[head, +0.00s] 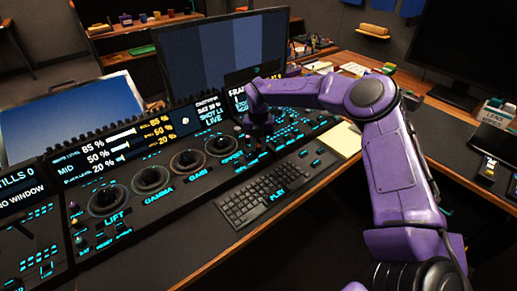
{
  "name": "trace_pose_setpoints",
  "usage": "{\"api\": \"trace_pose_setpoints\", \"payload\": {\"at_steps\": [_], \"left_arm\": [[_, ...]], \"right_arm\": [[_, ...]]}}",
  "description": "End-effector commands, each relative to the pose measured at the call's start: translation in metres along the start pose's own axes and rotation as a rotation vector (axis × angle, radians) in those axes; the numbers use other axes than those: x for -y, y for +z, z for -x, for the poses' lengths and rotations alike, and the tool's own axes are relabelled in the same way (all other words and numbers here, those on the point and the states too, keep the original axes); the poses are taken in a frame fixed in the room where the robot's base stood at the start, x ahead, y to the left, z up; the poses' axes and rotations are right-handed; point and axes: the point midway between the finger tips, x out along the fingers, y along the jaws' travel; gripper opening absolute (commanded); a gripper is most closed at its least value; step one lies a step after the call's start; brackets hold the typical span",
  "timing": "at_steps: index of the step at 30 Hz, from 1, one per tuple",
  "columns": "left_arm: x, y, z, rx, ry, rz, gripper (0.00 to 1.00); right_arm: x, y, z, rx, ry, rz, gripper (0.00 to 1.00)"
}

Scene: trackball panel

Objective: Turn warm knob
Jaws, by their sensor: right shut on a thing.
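The purple right arm reaches in from the right across the desk. My right gripper (261,135) points down at the back right part of the black control panel (150,213), just below the lit display strip (128,140). It is shut on a small knob there, which the fingers hide. I cannot read a label that marks it as the warm knob. My left gripper is not in view.
Several trackballs with rings, one of them at the left (106,200), line the panel. A black keyboard (262,193) lies in front. A monitor (225,52) stands behind. Yellow paper (342,140) lies beside the arm.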

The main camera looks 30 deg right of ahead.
Motion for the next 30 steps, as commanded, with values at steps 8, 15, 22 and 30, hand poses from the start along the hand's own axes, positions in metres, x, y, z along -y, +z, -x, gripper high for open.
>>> {"api": "trace_pose_setpoints", "payload": {"at_steps": [8,15,22,30], "left_arm": [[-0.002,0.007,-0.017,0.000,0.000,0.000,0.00],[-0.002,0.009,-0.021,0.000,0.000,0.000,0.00],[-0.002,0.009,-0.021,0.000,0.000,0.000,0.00],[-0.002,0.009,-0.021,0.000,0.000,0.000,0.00]], "right_arm": [[0.000,0.001,-0.002,0.001,0.002,-0.157,0.00],[0.000,0.001,0.000,0.002,0.001,-0.220,0.00],[0.000,0.001,0.001,0.002,0.000,-0.234,0.00],[0.000,0.001,0.001,0.002,0.001,-0.233,0.33]]}}
